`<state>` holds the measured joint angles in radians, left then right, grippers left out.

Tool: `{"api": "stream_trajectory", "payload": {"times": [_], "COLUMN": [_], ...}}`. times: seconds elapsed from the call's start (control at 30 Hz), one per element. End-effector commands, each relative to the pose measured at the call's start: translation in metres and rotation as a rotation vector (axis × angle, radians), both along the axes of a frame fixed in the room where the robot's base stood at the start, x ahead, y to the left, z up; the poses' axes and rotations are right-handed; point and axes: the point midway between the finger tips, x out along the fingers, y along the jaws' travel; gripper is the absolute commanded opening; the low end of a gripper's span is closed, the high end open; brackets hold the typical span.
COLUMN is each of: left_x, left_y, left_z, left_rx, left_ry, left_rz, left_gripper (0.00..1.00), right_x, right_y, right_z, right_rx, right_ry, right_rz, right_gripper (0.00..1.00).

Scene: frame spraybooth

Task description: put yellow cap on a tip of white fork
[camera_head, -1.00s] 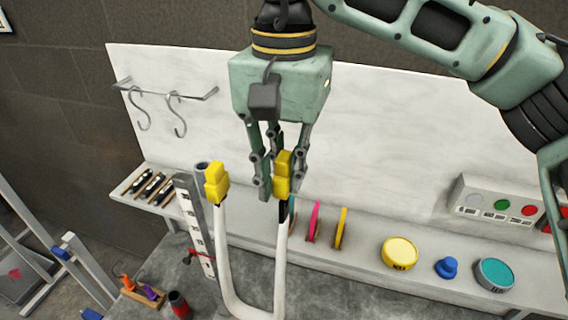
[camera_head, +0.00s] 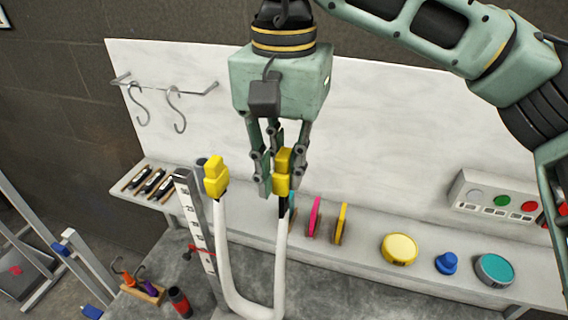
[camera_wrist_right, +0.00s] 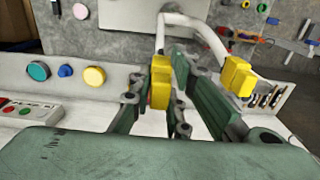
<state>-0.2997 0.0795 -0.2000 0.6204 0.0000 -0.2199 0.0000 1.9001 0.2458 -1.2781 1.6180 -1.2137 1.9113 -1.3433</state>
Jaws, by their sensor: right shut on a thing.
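The white fork (camera_head: 245,300) stands upright as a U shape with two tips. A yellow cap (camera_head: 215,175) sits on its left tip. My right gripper (camera_head: 279,190) is shut on a second yellow cap (camera_head: 283,172), which is at the top of the right tip, with a dark part of the tip just below it. In the right wrist view this held cap (camera_wrist_right: 160,82) is between the fingers, and the other cap (camera_wrist_right: 238,76) is to the right. Whether the held cap is fully seated is hidden by the fingers. My left gripper is not in view.
A shelf behind holds a yellow tin (camera_head: 399,249), a blue knob (camera_head: 448,263), a teal tin (camera_head: 494,269) and a button box (camera_head: 495,198). A ruler (camera_head: 196,225) stands left of the fork. Two hooks hang on a rail (camera_head: 170,88). A red-black cylinder (camera_head: 180,302) stands lower left.

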Motion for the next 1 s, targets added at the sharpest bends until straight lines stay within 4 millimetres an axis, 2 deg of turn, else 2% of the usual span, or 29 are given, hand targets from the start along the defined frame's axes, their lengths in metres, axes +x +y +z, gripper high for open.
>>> {"api": "stream_trajectory", "payload": {"times": [1.0], "left_x": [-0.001], "left_y": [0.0], "left_z": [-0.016], "left_rx": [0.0], "left_ry": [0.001], "left_rz": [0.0], "left_gripper": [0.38], "right_x": [0.0], "right_y": [0.0], "right_z": [-0.02], "right_rx": [0.0], "right_ry": [0.0], "right_rz": [0.0], "right_gripper": [0.02]}}
